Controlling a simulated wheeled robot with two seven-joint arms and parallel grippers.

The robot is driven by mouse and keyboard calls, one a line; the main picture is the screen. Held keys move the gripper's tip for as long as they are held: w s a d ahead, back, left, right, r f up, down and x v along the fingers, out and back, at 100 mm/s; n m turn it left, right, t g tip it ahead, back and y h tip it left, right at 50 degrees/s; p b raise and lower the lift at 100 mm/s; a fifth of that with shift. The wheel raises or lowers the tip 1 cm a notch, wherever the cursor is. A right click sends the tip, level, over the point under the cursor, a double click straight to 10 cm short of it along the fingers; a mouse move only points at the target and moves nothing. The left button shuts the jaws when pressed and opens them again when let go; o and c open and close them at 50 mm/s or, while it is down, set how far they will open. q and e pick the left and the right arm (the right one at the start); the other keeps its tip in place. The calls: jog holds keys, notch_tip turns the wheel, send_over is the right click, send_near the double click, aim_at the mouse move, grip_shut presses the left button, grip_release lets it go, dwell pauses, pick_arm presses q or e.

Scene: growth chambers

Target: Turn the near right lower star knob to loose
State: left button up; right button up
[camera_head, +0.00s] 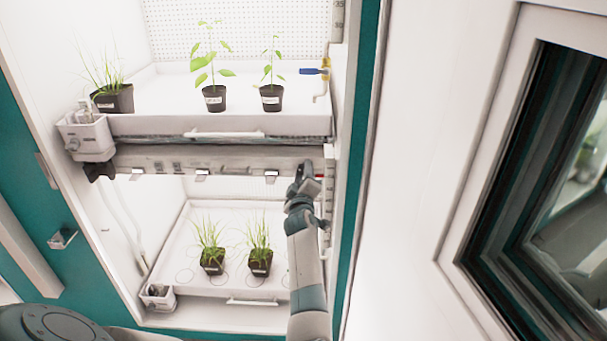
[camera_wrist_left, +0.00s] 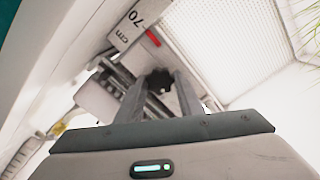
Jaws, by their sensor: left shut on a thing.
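The near right lower star knob (camera_wrist_left: 157,80) is black with several lobes and shows between the two fingers in the left wrist view. My left gripper (camera_wrist_left: 161,92) is shut on it. In the head view my left gripper (camera_head: 304,172) is at the right end of the grey shelf beam, beside the right post, and it hides the knob there. The knob's turn position cannot be told. My right gripper is in neither view.
The upper shelf tray (camera_head: 150,124) holds potted plants, with a blue-handled valve (camera_head: 314,71) at its right. The lower tray (camera_head: 185,235) holds two grass pots. Another black knob (camera_head: 98,170) is at the beam's left end. A scale plate (camera_wrist_left: 130,27) is near the gripper.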

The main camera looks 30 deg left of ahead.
pick_arm(q)
jog(key=shift+n, duration=2.1)
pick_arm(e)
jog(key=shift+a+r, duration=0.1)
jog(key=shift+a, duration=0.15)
pick_arm(q)
jog(key=o, duration=1.1)
jog(key=shift+c, duration=0.2)
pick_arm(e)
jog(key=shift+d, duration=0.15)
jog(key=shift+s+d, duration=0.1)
